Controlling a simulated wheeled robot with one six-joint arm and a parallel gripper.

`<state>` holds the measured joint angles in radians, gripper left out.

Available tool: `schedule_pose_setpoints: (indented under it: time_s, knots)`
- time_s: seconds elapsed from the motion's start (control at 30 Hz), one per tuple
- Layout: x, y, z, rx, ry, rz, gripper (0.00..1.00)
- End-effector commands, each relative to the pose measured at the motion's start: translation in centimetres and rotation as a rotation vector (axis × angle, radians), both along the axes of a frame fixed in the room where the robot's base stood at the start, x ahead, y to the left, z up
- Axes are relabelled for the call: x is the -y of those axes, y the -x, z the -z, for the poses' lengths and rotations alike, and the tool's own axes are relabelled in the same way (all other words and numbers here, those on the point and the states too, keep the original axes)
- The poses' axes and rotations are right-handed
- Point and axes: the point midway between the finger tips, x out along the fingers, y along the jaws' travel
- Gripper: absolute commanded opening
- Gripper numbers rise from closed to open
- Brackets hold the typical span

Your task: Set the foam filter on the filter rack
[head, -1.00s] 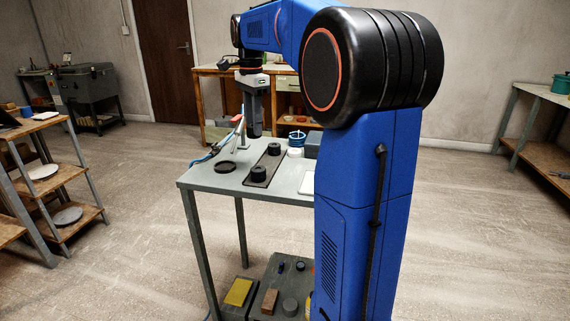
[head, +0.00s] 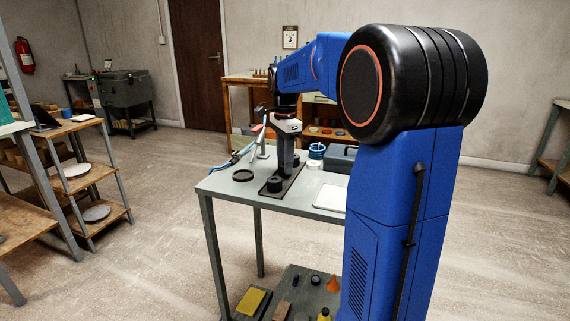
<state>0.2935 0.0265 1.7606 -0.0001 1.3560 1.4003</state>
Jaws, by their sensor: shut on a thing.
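The long dark rack (head: 270,193) lies on the grey-green table, and I take it for the filter rack. A short black cylinder (head: 274,185) stands on its near end. Another dark cylinder (head: 296,160) shows partly behind my gripper, toward the far end. My gripper (head: 286,174) points straight down over the middle of the rack, between these two. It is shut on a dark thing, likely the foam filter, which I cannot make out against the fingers. Whether it touches the rack is too small to tell.
On the table (head: 221,188), a black round dish (head: 243,175) lies left of the rack. A blue coil (head: 317,151), a grey-blue box (head: 342,160) and a white tray (head: 331,197) are to the right. A blue hose (head: 240,156) runs behind the dish.

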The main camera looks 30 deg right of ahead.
Motion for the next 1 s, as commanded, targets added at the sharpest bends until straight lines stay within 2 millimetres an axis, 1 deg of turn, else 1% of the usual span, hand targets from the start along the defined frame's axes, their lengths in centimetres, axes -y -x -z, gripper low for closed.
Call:
schedule_pose_setpoints:
  time_s: [0.07,0.4,0.43,0.47,0.5,0.83,0.93,1.0]
  knots:
    - [0.0,0.0,0.5,0.001,0.000,0.000,0.13]
    - [0.0,0.0,0.8,0.001,0.000,0.000,0.13]
    - [0.0,0.0,0.8,0.001,0.000,0.000,0.36]
    - [0.0,0.0,0.8,0.001,0.000,0.000,0.43]
    - [0.0,0.0,0.8,0.001,0.000,0.000,0.53]
    - [0.0,0.0,0.6,0.002,0.000,0.000,0.53]
    - [0.0,-0.1,-0.1,0.003,0.001,0.000,0.53]
    - [0.0,0.0,-0.9,0.003,0.001,0.000,0.53]
